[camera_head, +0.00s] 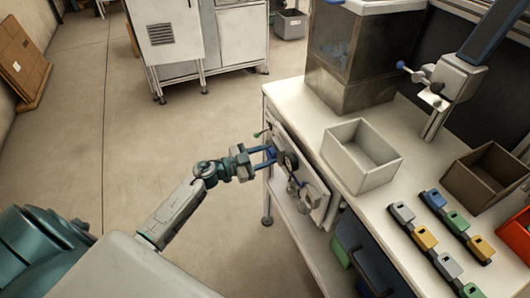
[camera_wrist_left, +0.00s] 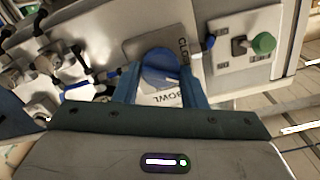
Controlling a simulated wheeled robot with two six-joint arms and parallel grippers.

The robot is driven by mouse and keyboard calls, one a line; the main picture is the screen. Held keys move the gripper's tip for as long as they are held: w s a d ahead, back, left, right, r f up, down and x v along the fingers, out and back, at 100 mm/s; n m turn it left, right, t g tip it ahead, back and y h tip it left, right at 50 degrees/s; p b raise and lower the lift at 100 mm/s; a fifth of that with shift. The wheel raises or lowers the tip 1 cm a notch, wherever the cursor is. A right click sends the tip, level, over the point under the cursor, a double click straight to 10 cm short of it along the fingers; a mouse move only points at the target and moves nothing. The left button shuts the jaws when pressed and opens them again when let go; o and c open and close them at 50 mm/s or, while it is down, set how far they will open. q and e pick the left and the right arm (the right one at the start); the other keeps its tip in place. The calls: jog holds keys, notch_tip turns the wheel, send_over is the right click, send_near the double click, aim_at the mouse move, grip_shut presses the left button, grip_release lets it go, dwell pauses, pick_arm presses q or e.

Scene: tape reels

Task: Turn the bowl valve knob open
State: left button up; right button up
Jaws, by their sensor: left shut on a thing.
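The bowl valve knob (camera_wrist_left: 160,67) is a round blue knob on the panel, seen in the left wrist view above a plate labelled BOWL (camera_wrist_left: 163,98). A grey plate with partly hidden lettering (camera_wrist_left: 183,48) lies behind and beside it. My left gripper (camera_wrist_left: 163,80) has one blue finger on each side of the knob and is shut on it. In the head view, my left gripper (camera_head: 270,157) reaches the bench's front panel (camera_head: 283,138), and the knob is mostly hidden by the fingers. My right gripper is not in view.
Beside the knob on the panel are a green button (camera_wrist_left: 264,43) and a black switch (camera_wrist_left: 240,44). Pipes and fittings (camera_wrist_left: 80,70) lie on the other side. A white bin (camera_head: 345,160) and a clear tank (camera_head: 345,90) stand on the bench.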

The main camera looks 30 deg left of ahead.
pick_arm(q)
jog(key=shift+s+f+m+b, duration=0.1)
jog(key=shift+m+b, duration=0.35)
jog(key=shift+m, duration=2.4)
jog(key=shift+f+m+b, duration=0.1)
jog(key=shift+m+b, duration=0.35)
jog(key=shift+m, duration=2.4)
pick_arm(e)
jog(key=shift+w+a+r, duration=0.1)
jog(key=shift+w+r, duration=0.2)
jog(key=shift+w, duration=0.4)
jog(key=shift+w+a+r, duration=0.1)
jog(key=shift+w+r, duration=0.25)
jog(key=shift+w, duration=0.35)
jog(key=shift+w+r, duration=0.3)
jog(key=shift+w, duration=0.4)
pick_arm(q)
jog(key=o, duration=1)
jog(key=b+v, duration=0.2)
jog(key=v, duration=0.8)
jog(key=shift+s+a+b, duration=0.2)
jog(key=shift+s+b, duration=0.15)
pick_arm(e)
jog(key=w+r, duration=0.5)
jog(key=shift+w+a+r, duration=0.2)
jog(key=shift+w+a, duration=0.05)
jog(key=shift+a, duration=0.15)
